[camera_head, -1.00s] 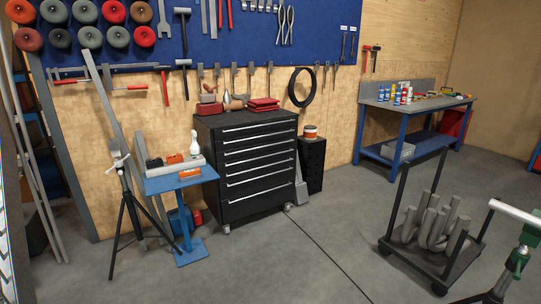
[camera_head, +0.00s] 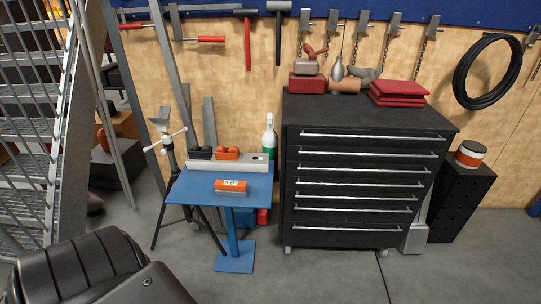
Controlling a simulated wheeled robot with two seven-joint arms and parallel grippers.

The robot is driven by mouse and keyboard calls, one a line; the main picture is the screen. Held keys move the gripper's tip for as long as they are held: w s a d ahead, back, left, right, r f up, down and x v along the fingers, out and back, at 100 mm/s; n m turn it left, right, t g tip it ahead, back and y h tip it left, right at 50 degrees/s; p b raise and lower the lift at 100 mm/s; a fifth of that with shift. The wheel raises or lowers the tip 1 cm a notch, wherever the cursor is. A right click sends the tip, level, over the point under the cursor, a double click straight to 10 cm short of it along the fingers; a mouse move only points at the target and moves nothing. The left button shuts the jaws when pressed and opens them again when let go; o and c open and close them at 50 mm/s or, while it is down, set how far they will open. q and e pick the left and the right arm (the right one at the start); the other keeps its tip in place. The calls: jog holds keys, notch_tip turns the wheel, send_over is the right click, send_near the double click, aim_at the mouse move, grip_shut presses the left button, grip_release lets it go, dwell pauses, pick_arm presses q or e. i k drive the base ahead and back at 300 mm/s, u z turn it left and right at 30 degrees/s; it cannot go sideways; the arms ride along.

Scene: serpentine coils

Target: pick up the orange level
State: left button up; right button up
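The orange level (camera_head: 231,186) is a small orange block with a white display on its front. It lies near the front edge of the small blue stand's top (camera_head: 184,193). No gripper shows in the head view, so I cannot see whether either one is open or shut. A dark, ribbed link of my own arm fills the lower left corner, short of the stand.
Behind the level are a grey metal bar (camera_head: 242,164), another orange piece (camera_head: 227,153), a dark block (camera_head: 199,153) and a white-and-green bottle (camera_head: 269,138). A black drawer cabinet (camera_head: 362,190) stands right. A tripod stand (camera_head: 166,150) is close on the left.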

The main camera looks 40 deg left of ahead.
aim_at(228, 188)
jog(key=i, duration=2.3)
jog(key=u, duration=0.95)
